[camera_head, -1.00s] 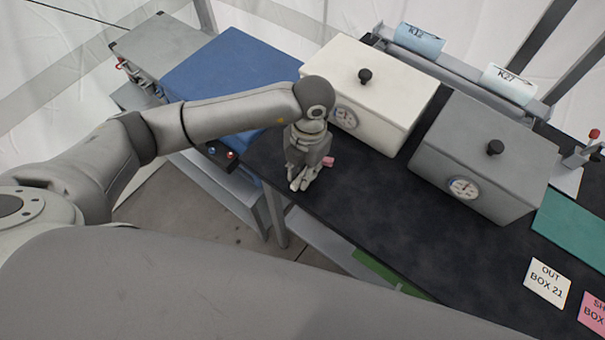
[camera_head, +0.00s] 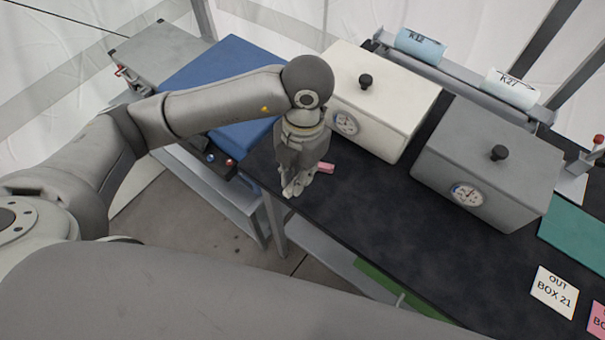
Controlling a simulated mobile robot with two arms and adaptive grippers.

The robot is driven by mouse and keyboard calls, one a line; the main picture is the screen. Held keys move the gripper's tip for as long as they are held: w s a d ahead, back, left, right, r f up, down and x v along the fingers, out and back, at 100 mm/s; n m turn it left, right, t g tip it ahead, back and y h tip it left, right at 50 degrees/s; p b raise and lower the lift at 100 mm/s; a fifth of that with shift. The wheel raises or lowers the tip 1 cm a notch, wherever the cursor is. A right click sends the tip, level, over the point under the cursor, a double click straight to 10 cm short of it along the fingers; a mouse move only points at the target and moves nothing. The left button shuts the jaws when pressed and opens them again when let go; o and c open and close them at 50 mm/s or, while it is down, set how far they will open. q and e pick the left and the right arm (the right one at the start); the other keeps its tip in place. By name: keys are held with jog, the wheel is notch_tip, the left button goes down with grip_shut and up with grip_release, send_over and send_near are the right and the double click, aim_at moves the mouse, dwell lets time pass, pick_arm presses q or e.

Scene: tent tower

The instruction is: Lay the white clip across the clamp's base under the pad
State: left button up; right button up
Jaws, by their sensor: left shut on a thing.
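My left gripper (camera_head: 292,188) is low over the near left edge of the black table. It is shut on a small pale thing at its fingertips, apparently the white clip; the fingers hide most of it. A small pink piece (camera_head: 326,168) lies on the table just right of the gripper, apart from the fingertips. A small upright device with a red top (camera_head: 597,142), possibly the clamp, stands at the far right, cut by the picture's edge. Its base and pad cannot be made out clearly. My right gripper is not in view.
A white box (camera_head: 385,100) and a grey box (camera_head: 490,160), each with a knob and dial, stand on the black table (camera_head: 375,215). Behind them, a rail holds blue and white rolls. A teal mat (camera_head: 580,245) and an OUT card (camera_head: 553,291) lie at right. The table's front middle is clear.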

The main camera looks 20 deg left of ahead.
pick_arm(q)
jog(key=s+r+b, duration=0.1)
jog(key=s+r, duration=0.4)
jog(key=s, duration=0.5)
jog(key=shift+s+r, duration=0.3)
jog(key=shift+r, duration=0.05)
jog(key=shift+w, duration=0.1)
jog(key=w+a+m+t, duration=0.1)
jog(key=w+a+m, duration=0.3)
jog(key=m, duration=1.2)
jog(key=w+a+f+m+t, duration=0.1)
jog(key=w+a+m, duration=0.2)
jog(key=m, duration=1.3)
jog(key=w, duration=0.3)
jog(key=shift+w+a+f+t, duration=0.25)
jog(key=shift+a+t, duration=0.15)
